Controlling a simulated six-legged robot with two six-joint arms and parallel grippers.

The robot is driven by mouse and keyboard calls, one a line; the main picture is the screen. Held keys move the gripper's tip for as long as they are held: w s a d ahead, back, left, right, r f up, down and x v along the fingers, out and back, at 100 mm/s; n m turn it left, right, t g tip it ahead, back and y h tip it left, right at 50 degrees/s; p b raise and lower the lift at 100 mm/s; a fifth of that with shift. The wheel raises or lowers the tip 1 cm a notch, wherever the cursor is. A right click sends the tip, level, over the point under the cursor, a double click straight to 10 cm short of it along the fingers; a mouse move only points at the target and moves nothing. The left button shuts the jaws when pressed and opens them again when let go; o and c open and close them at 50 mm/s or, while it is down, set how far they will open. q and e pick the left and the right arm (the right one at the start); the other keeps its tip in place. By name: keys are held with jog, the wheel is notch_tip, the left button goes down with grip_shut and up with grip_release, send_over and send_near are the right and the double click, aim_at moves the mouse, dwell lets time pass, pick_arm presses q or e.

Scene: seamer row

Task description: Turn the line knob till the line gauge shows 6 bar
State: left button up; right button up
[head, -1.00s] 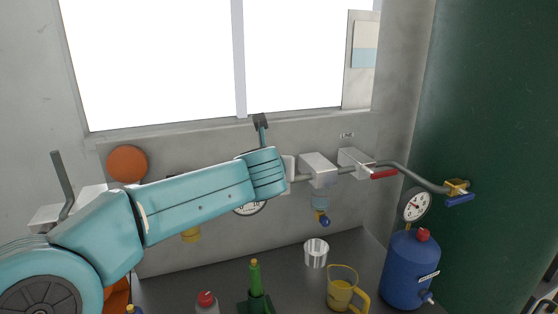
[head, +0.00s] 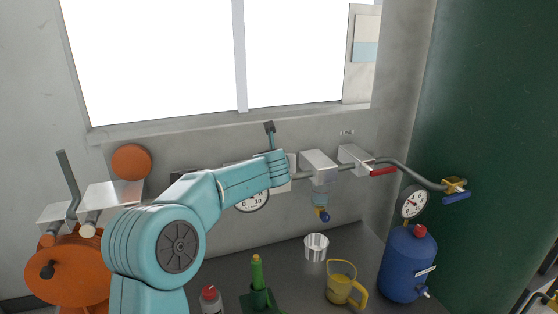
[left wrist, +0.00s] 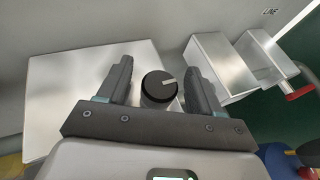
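The line knob (left wrist: 159,90) is a round black knob with a pale pointer mark, in the middle of the left wrist view. My left gripper (left wrist: 159,68) is open, with one dark finger on each side of the knob and a visible gap to each. In the head view my left wrist hides the knob and the fingers. A round white gauge (head: 251,203) with a 0 to 10 scale shows below my wrist. My arm covers its upper part, and I cannot read its needle. My right gripper is not in view.
A pale box (head: 318,165) and a pipe with a red handle (head: 384,173) lie right of my wrist. A second gauge (head: 414,202) tops a blue tank (head: 408,262). A yellow jug (head: 342,284), metal cup (head: 316,247) and green bottle (head: 258,278) stand on the counter.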

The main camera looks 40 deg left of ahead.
pick_arm(q)
jog(key=c, duration=0.9)
jog(key=m+t+h+p, duration=0.1)
jog(key=m+h+p, duration=0.1)
jog(key=p, duration=0.1)
jog(key=m+h+p, duration=0.1)
jog(key=h+p, duration=0.1)
jog(key=p, duration=0.1)
jog(key=shift+r+m+t, duration=0.4)
jog(key=shift+f+m+h+p, duration=0.25)
jog(key=shift+m+h+p, duration=0.05)
jog(key=o, duration=1)
jog(key=shift+c, duration=0.2)
jog(key=shift+s, duration=0.1)
